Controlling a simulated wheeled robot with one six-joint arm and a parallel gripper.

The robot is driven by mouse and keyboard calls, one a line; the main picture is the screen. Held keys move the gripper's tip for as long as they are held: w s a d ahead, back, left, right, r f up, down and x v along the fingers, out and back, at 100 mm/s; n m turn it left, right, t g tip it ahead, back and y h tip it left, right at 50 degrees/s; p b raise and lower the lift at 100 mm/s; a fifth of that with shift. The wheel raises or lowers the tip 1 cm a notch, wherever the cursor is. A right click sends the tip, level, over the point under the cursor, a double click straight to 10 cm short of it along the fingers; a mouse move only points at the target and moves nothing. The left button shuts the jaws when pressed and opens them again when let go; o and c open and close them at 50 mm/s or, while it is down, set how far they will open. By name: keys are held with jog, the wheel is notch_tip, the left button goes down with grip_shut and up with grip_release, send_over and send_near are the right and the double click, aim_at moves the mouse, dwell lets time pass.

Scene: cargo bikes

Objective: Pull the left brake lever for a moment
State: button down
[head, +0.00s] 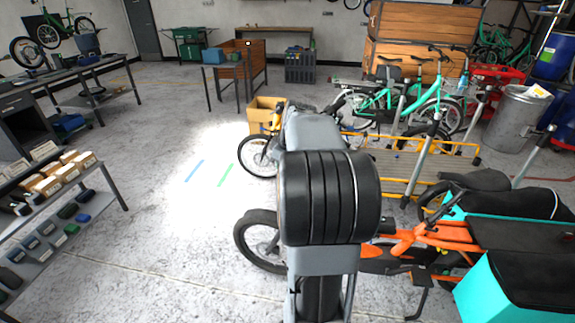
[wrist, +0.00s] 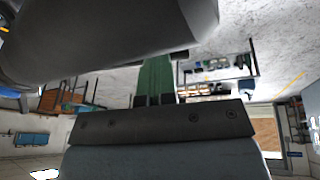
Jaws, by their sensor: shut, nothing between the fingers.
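No left brake lever can be made out in either view. The orange cargo bike (head: 410,238) stands at the lower right of the head view, its front wheel to the left of my arm. In the wrist view my gripper (wrist: 156,62) shows as green fingers on a dark bar, shut together and empty. Its fingers touch nothing that I can see. In the head view my gripper is hidden behind my arm.
A yellow cargo bike's front wheel (head: 258,156) and a cardboard box (head: 263,112) stand beyond my arm. Teal bikes (head: 370,105) stand behind. A shelf (head: 65,225) with small boxes is at the left. The concrete floor between shelf and bikes is clear.

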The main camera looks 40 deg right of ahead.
jog(key=shift+s+f, duration=0.2)
jog(key=shift+f, duration=0.05)
jog(key=shift+s+d+r, duration=0.35)
jog(key=shift+s+d, duration=0.05)
jog(key=shift+s, duration=0.05)
jog(key=d+p+v, duration=0.1)
jog(key=p+v, duration=0.1)
jog(key=v, duration=1.2)
jog(key=shift+w, duration=0.3)
jog(key=shift+r, duration=0.15)
